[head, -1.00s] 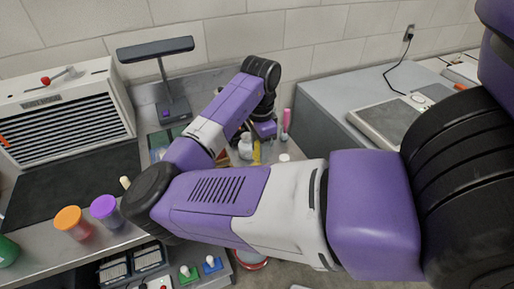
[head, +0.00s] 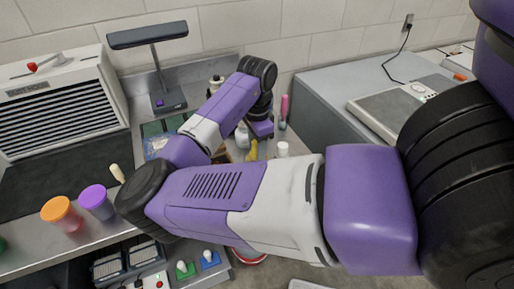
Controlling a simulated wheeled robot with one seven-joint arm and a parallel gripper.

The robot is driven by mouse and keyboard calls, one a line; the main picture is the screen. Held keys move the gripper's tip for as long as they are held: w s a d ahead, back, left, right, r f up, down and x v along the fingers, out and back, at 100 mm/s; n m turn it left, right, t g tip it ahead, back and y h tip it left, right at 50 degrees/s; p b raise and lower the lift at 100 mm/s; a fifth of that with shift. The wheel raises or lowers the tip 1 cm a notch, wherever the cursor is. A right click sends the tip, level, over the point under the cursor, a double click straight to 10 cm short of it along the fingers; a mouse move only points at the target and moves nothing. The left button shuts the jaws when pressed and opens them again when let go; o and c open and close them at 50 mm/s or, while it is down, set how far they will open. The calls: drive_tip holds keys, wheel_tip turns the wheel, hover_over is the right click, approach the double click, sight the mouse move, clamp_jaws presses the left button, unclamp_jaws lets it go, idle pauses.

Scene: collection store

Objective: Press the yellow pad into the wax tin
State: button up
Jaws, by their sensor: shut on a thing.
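My gripper (head: 257,134) points down over the back of the bench, beyond my forearm. Its fingertips are small and partly hidden. A yellow thing (head: 253,151), which looks like the yellow pad, shows right below the gripper, and the gripper is shut on it. Its lower part is hidden behind my arm. I cannot pick out the wax tin; it may be hidden by my arm.
A white bottle (head: 242,137) stands just left of the gripper, and a white-capped jar (head: 283,149) to its right. A pink-topped bottle (head: 284,108) stands behind. A black lamp (head: 165,98) stands at the back.

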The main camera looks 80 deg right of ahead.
drive_tip(key=shift+f, duration=0.6)
idle(1.9)
drive_tip(key=shift+r, duration=0.1)
drive_tip(key=shift+r+p, duration=3.05)
drive_tip(key=shift+r, duration=0.45)
drive_tip(key=shift+s, duration=0.1)
